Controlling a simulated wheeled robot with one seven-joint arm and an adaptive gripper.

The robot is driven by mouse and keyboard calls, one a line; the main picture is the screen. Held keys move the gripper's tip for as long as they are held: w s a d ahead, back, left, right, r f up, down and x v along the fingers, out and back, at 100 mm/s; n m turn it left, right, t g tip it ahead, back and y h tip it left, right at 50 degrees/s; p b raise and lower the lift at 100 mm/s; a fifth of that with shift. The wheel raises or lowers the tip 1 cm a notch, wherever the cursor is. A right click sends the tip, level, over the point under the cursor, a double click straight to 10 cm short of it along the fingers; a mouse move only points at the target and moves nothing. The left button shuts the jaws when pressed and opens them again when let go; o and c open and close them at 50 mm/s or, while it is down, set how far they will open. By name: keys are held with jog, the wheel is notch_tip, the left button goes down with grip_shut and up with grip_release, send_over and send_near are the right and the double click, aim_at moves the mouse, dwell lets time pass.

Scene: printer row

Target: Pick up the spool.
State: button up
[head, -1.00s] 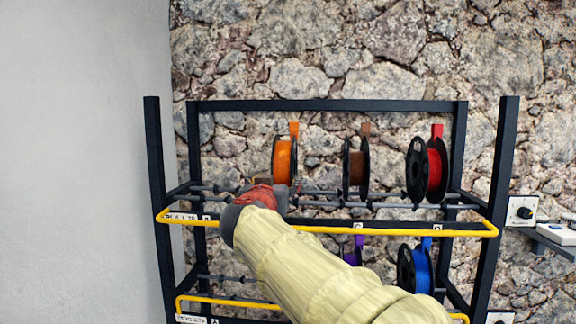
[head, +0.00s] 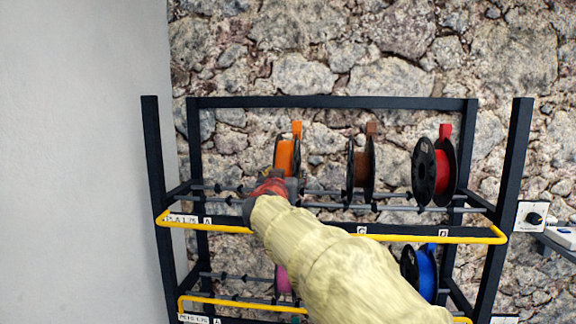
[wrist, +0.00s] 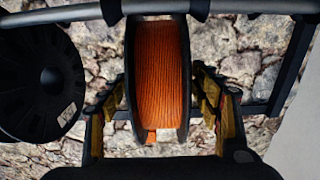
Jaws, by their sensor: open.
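Several spools show on the rack. An orange spool (head: 286,156) with black flanges stands on the upper tier, and its lower part is hidden behind my arm in the head view. In the wrist view the orange spool (wrist: 161,75) fills the middle. My gripper (wrist: 160,108) is open, with one finger on each side of this spool. The fingers are close to its flanges; I cannot tell whether they touch. In the head view the fingers are hidden behind my wrist.
A brown spool (head: 362,168) and a red spool (head: 442,170) stand further right on the upper tier. A blue spool (head: 425,270) and a partly hidden pink spool (head: 283,280) are below. A yellow rail (head: 430,239) runs along the rack's front. A dark post (head: 157,180) stands left.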

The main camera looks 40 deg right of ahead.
jog(key=shift+c, duration=0.7)
grip_shut()
dwell(0.3)
jog(key=shift+r, duration=0.3)
